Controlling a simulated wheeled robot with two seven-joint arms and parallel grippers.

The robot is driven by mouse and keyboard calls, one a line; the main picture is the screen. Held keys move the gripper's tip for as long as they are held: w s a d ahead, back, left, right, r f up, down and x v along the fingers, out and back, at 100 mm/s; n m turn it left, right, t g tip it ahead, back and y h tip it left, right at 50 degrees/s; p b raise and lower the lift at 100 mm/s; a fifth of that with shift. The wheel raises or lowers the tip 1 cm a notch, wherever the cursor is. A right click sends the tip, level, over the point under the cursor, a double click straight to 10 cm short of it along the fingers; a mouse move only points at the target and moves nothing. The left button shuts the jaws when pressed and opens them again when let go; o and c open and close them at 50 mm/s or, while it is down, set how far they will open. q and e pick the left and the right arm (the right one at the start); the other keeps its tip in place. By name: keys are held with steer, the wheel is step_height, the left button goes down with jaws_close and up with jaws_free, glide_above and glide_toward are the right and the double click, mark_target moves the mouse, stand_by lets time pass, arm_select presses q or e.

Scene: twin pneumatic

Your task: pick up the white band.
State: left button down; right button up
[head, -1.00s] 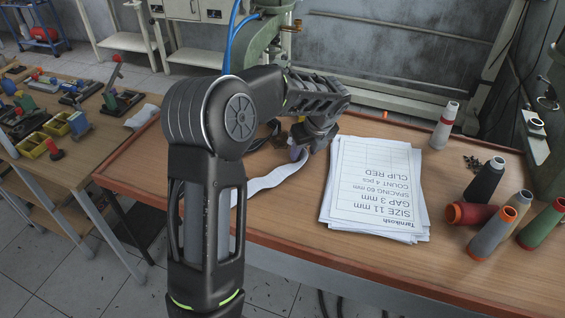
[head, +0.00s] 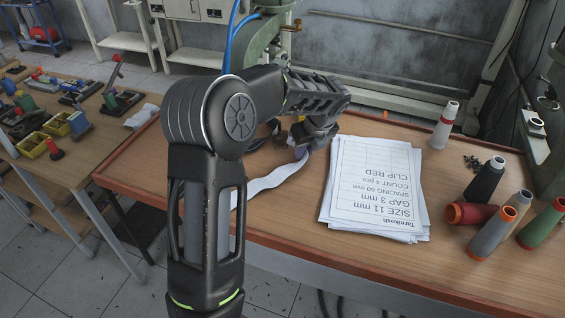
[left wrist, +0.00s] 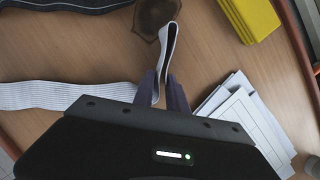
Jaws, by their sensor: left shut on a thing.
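The white band (head: 268,182) lies on the wooden table, partly hidden behind my left arm in the head view. In the left wrist view the white band (left wrist: 60,95) runs in from the left, and a folded loop of it stands up between my fingers. My left gripper (left wrist: 165,90) is shut on this loop. In the head view my left gripper (head: 301,152) is low over the table, left of the paper stack. My right gripper is not in view.
A stack of printed sheets (head: 372,190) lies right of my left gripper. Several thread cones, such as a black one (head: 484,180), stand or lie at the right. In the left wrist view, a yellow block (left wrist: 247,18) and a brown thing (left wrist: 152,15) are near.

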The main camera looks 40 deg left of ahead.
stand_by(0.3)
arm_select(q)
step_height(320, 180, up, 10)
steer(key=shift+r, duration=0.1)
stand_by(0.4)
stand_by(0.6)
